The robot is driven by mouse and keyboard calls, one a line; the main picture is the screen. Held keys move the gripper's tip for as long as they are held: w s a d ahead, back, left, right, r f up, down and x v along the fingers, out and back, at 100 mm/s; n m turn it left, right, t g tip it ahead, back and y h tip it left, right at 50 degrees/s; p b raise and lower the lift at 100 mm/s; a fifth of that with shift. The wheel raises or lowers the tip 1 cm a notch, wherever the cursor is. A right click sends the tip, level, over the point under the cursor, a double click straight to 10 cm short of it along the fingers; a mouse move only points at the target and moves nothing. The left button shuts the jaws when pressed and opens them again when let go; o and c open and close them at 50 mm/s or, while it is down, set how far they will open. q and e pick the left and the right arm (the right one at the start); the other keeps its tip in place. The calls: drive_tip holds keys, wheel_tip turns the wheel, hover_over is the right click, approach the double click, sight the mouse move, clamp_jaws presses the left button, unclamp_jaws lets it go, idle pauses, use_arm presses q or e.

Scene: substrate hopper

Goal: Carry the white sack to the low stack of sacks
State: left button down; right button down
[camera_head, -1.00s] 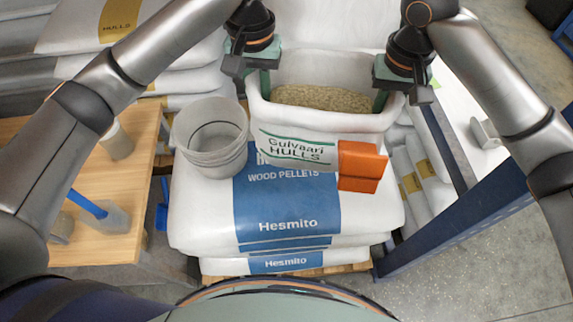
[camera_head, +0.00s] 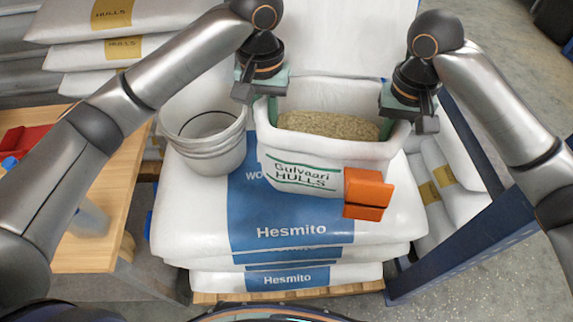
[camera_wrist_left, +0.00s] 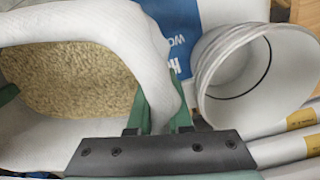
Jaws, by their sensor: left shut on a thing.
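The white sack (camera_head: 300,172), printed "Gulvaari HULLS", is upright and open at the top, with tan grain-like filling inside. It shows in front of and over a low stack of white sacks with blue "Hesmito" labels (camera_head: 290,235); I cannot tell whether it touches the stack. My left gripper (camera_head: 268,108) is shut on the sack's left rim. In the left wrist view the green fingers (camera_wrist_left: 155,118) straddle the white rim (camera_wrist_left: 150,60). My right gripper (camera_head: 386,125) is at the sack's right rim, with a green finger inside; its grip is not clear.
A white bucket (camera_head: 207,150) stands on the stack just left of the sack. An orange object (camera_head: 367,193) is at the sack's front right. A wooden table (camera_head: 105,240) is at left, a blue frame post (camera_head: 465,245) at right. Taller stacked sacks (camera_head: 90,50) stand behind left.

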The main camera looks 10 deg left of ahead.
sight(264, 97)
drive_tip(key=shift+f, duration=0.1)
idle(0.5)
